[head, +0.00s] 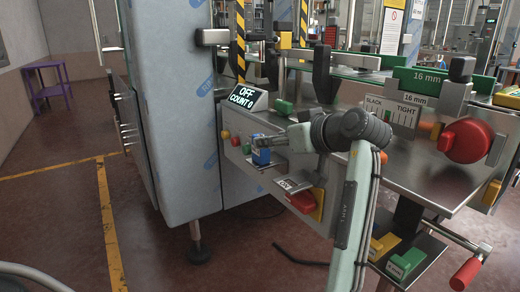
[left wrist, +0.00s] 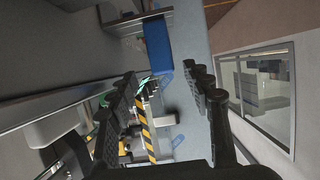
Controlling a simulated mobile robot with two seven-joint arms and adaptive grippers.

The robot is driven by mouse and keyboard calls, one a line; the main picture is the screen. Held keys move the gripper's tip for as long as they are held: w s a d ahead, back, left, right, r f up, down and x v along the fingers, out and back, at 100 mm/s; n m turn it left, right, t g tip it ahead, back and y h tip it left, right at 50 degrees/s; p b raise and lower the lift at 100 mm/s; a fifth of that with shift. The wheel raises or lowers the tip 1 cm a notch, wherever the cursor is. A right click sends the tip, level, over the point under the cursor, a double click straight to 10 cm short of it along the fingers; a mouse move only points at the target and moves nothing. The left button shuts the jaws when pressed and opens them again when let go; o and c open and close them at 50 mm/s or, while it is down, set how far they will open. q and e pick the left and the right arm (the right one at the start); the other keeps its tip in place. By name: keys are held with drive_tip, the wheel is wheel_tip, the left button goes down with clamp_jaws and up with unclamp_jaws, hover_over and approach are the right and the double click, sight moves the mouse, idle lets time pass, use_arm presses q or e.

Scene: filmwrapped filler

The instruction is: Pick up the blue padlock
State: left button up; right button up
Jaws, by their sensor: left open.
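My right gripper is not in view.
The film-wrapped cabinet (head: 175,100) stands left of the padlock. A red part (head: 301,201) with a tag is below right. A red knob (head: 466,141) is on the right. Open floor (head: 60,225) lies to the left.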

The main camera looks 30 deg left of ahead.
sight(261, 136)
use_arm(q)
drive_tip(key=x, duration=0.5)
drive_tip(key=shift+a+r+p, duration=0.25)
drive_tip(key=shift+a+p, duration=0.05)
drive_tip(key=shift+p, duration=0.05)
drive_tip(key=shift+s, duration=0.1)
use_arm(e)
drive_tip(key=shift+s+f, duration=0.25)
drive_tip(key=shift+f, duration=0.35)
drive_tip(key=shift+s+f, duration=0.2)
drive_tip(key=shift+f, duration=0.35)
use_arm(q)
drive_tip(key=shift+c, duration=0.2)
clamp_jaws()
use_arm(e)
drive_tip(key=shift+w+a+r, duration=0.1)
